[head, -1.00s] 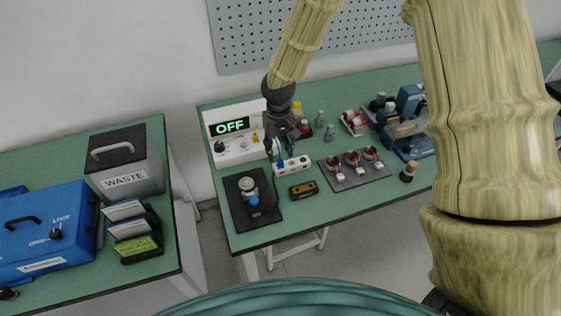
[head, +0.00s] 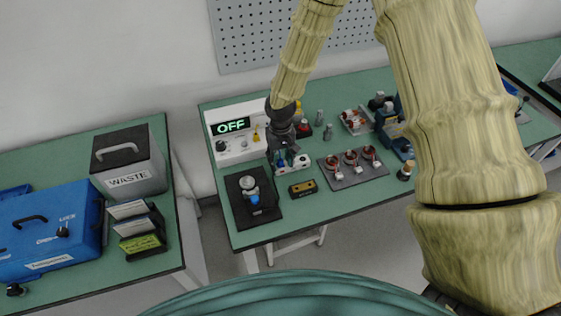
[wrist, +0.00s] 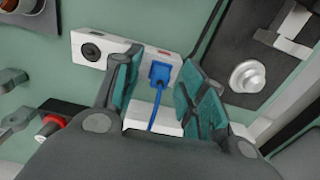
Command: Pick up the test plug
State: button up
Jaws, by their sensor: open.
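The blue plug (wrist: 160,74) sits in a white socket block (wrist: 90,50), with a blue cord running from it toward my palm. I take it to be the test plug. My gripper (wrist: 161,62) is open, with one teal-padded finger on each side of the plug and a visible gap to each. I cannot tell from the wrist view how far down the fingertips reach. In the head view my gripper (head: 289,161) is over the white block (head: 302,163), hiding much of it and the plug.
A white box reading OFF (head: 233,144) stands behind left. A dark plate with a metal fixture (head: 249,183) lies left. A yellow-black block (head: 303,189) lies in front. A grey mat with copper coils (head: 345,181) is right. Small bottles stand behind.

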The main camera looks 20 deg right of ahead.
aim_at(280, 159)
jog(key=shift+c, duration=0.2)
grip_shut()
notch_tip(280, 159, up, 8)
jog(key=b, duration=0.2)
jog(key=shift+r+b, duration=0.2)
jog(key=shift+b, duration=0.2)
jog(key=shift+r, duration=0.85)
